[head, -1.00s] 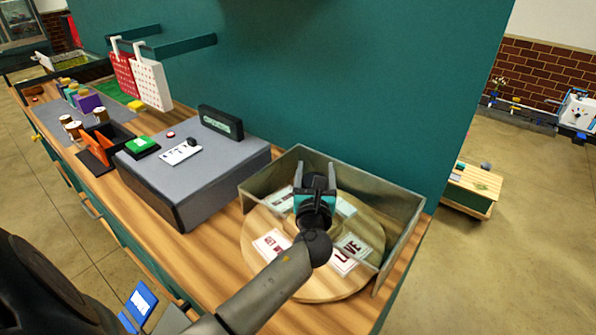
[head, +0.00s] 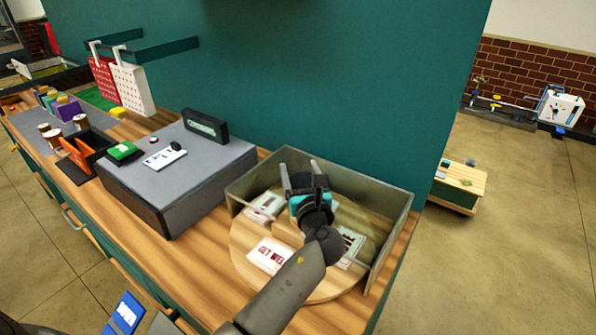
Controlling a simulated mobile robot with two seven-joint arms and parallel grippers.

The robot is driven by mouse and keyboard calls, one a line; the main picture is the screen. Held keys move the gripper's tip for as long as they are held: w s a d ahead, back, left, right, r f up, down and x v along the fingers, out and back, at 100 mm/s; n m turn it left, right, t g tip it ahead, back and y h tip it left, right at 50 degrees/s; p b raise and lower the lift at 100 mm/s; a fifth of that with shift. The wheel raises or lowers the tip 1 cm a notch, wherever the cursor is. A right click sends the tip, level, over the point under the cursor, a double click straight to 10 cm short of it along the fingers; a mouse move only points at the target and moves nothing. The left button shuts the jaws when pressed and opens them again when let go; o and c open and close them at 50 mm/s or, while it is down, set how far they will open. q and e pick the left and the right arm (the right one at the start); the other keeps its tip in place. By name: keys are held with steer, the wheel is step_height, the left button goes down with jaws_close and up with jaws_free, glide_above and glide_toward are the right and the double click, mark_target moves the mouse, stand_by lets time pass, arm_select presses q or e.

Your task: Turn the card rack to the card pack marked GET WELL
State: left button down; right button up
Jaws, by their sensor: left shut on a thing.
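The card rack (head: 247,245) is a round wooden turntable inside a grey walled corner on the counter. Several white card packs lie around it. The front-left pack (head: 268,255) has dark red lettering that seems to read GET WELL. A pack on the right (head: 351,246) is partly covered by my arm, and its word is not readable. My left gripper (head: 303,172) is over the rack's middle, shut on the rack's centre part, which the gripper hides. My right gripper is not in view.
Grey walls (head: 398,228) stand close behind and beside the rack. A grey box-shaped counter unit (head: 190,178) stands to its left, with a green pad and a small sign on top. A teal panel (head: 330,90) rises behind.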

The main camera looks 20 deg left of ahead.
arm_select(q)
jaws_free()
steer(key=v, duration=1.5)
steer(key=shift+s+d, duration=0.1)
